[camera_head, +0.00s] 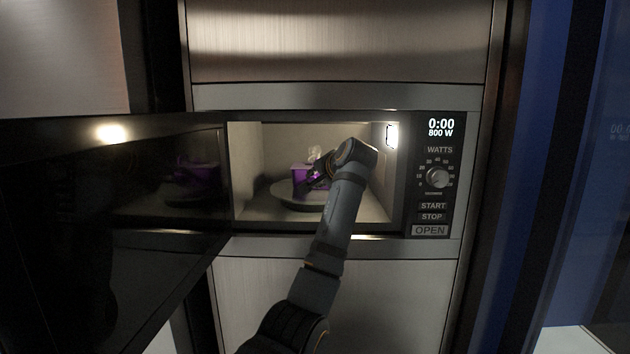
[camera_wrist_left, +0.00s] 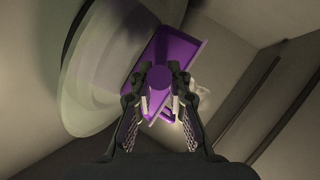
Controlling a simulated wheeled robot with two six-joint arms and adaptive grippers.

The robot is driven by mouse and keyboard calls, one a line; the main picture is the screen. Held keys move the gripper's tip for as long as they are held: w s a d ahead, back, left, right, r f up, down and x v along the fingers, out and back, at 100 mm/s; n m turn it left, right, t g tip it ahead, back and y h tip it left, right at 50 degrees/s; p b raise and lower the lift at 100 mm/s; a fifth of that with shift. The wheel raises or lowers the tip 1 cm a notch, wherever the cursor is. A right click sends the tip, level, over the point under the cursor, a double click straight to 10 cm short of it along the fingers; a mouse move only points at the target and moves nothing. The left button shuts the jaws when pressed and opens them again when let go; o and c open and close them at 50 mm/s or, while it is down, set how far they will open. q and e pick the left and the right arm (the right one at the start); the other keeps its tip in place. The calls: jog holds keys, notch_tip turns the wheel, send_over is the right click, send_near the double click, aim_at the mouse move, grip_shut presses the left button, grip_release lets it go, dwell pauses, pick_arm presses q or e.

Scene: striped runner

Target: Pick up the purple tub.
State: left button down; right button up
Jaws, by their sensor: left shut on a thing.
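The purple tub (camera_head: 299,174) is inside the open microwave, on or just above the round turntable (camera_head: 290,199); I cannot tell if it touches. It also shows in the left wrist view (camera_wrist_left: 191,52), with a round purple part between my fingers. My left arm reaches into the microwave from below. My left gripper (camera_head: 318,180) is at the tub's right side and is partly hidden by its own wrist. In the left wrist view my left gripper (camera_wrist_left: 160,103) is shut on the tub. My right gripper is not in view.
The dark microwave door (camera_head: 100,230) stands open at the left and mirrors the tub. A pale object (camera_head: 314,153) shows just behind or above the tub. The control panel (camera_head: 434,180) is at the right. The cavity walls are close around my wrist.

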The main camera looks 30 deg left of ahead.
pick_arm(q)
jog(key=shift+r, duration=0.1)
jog(key=shift+r, duration=0.45)
jog(key=shift+r+p, duration=0.3)
jog(key=shift+r, duration=0.05)
notch_tip(320, 180, up, 2)
jog(key=shift+r+p, duration=0.1)
jog(key=shift+p, duration=0.2)
jog(key=s+d+b, duration=0.1)
jog(key=s+d, duration=0.9)
jog(key=d, duration=0.5)
jog(key=shift+f, duration=0.25)
